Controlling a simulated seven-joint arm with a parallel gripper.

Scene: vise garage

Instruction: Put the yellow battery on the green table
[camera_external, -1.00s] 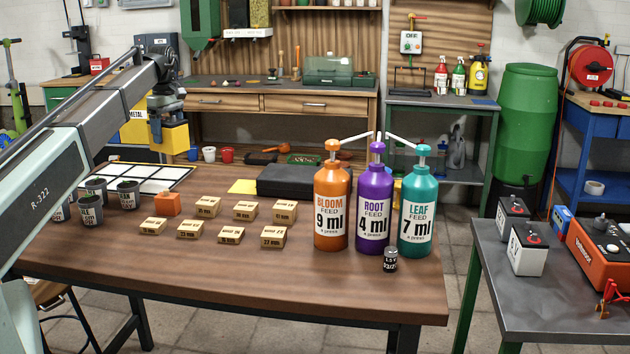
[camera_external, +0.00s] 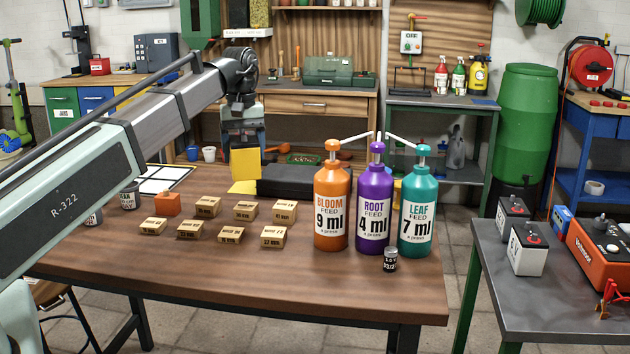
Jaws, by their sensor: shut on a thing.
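My gripper (camera_external: 243,138) is above the far left part of the brown wooden table, shut on a yellow blocky thing that I take to be the yellow battery (camera_external: 245,164). The battery hangs below the jaws, in front of the back workbench in this view. Its terminals and any label cannot be made out. A table with a grey top and green legs (camera_external: 520,325) stands at the right front. Another grey-topped table with green legs (camera_external: 440,105) stands at the back.
Orange (camera_external: 332,205), purple (camera_external: 373,215) and teal (camera_external: 417,215) pump bottles stand at the wooden table's right. Several small boxes (camera_external: 208,207) and a black case (camera_external: 290,182) lie nearby. Two batteries (camera_external: 527,250) and an orange device (camera_external: 600,250) occupy the right table; its front left is clear.

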